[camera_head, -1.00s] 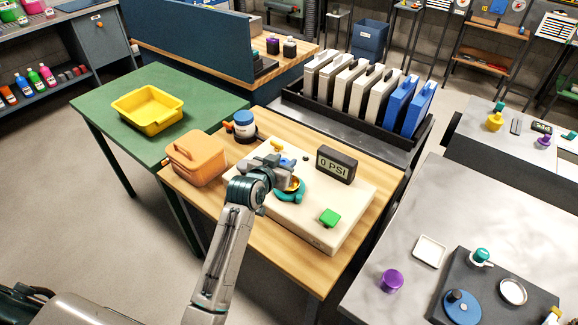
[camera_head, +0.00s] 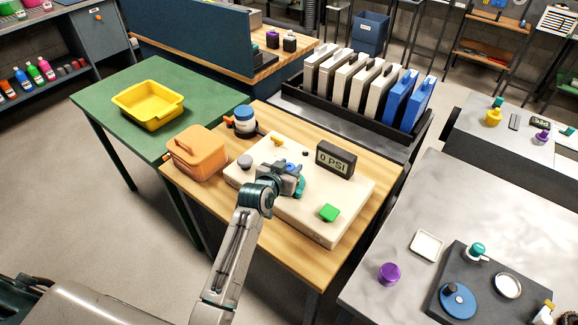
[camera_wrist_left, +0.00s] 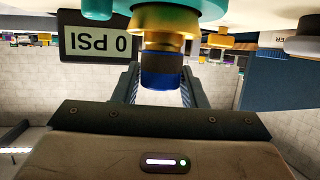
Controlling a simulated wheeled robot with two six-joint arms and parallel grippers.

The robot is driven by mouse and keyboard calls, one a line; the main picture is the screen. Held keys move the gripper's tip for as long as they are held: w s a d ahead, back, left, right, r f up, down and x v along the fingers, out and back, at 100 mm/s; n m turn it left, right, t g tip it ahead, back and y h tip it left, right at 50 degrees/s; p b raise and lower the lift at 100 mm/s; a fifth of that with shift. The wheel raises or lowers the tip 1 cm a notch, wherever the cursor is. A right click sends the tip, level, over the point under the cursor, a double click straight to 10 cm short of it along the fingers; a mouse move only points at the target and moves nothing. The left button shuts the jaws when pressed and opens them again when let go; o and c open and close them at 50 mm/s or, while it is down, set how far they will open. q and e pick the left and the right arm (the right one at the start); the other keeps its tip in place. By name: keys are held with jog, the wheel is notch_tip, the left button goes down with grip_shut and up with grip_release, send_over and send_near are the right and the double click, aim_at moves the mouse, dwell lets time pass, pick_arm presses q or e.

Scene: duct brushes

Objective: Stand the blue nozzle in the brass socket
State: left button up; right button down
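The blue nozzle (camera_wrist_left: 161,72), with a dark band, sits between the fingers of my left gripper (camera_head: 290,174) (camera_wrist_left: 160,76). The fingers lie close along both its sides and look shut on it. The nozzle looks upright. Its blue end shows in the head view (camera_head: 291,167). The brass socket (camera_wrist_left: 165,42) is against the nozzle's other end in the wrist view, below the teal ring (camera_wrist_left: 182,13); I cannot tell how deep the nozzle sits. In the head view my gripper hides the socket and most of the ring (camera_head: 301,186). My right gripper is not in view.
An orange case (camera_head: 196,154) and a blue-and-white jar (camera_head: 244,120) stand beside the board. The wooden table's front is clear.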

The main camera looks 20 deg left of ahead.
pick_arm(q)
jog(key=shift+o, duration=1.3)
jog(key=shift+r, duration=0.1)
jog(key=shift+r, duration=0.2)
jog(key=b+v, duration=0.2)
jog(key=v, duration=1)
